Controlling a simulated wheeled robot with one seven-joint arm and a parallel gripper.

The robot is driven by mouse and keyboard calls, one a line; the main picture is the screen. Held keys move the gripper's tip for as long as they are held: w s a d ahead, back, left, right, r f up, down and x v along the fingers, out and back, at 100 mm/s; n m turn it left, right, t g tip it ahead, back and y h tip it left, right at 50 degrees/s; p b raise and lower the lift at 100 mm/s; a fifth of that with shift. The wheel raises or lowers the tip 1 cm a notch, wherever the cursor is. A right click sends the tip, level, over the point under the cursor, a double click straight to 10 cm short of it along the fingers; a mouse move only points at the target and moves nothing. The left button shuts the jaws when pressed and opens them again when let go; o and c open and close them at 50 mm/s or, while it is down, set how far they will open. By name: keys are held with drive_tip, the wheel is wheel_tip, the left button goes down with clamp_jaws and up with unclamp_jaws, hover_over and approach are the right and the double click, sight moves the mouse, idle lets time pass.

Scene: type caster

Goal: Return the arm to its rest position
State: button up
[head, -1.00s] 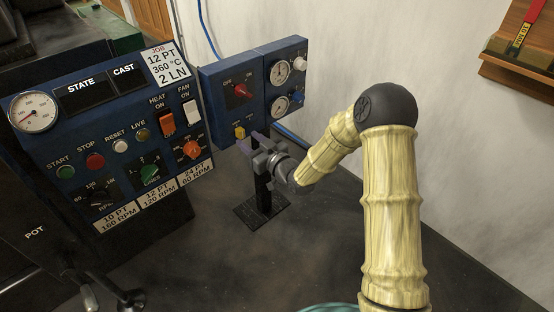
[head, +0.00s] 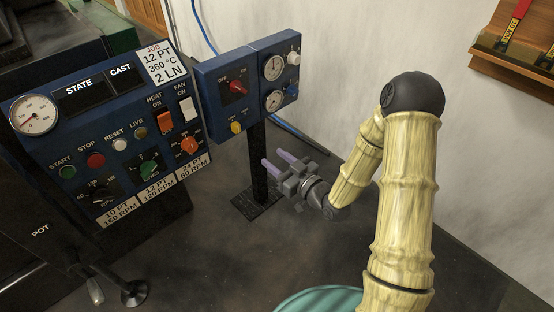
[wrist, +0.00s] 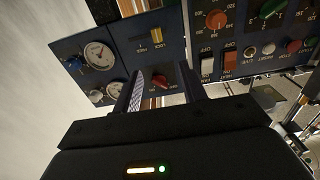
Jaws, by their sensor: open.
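My gripper (head: 279,164) is in front of the small blue box's black stand (head: 260,180) in the head view, below the box. Its two purplish fingers are apart with nothing between them. The wrist view also shows the gripper (wrist: 165,88), with its fingers pointing toward the small blue box (wrist: 118,62). My arm is bent, with its dark elbow raised at the right of the head view.
The large blue control panel (head: 60,136) with buttons and dials stands at left. The small blue box (head: 226,102) carries a red knob and gauges. A wooden shelf (head: 500,72) hangs on the right wall. Open floor lies around the stand.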

idle(0.3)
drive_tip(key=s+d+r+m+g+h+p, duration=0.2)
drive_tip(key=d+g+h, duration=0.1)
drive_tip(key=d+h, duration=0.25)
drive_tip(key=s+d+r+m+g+h+p, duration=0.1)
drive_tip(key=s+d+g+h+p, duration=0.1)
drive_tip(key=d+h, duration=0.35)
drive_tip(key=s+d+r+m+g+h+p, duration=0.1)
drive_tip(key=s+d+r+m+g, duration=0.1)
drive_tip(key=s+r+m+g, duration=0.3)
drive_tip(key=s+d+r+m+h+p, duration=0.1)
drive_tip(key=s+d+r+p, duration=0.15)
drive_tip(key=s, duration=0.55)
wheel_tip(320, 180, up, 38)
drive_tip(key=p, duration=3.7)
drive_tip(key=shift+s+d, duration=0.15)
drive_tip(key=shift+s, duration=0.1)
drive_tip(key=shift+f, duration=0.1)
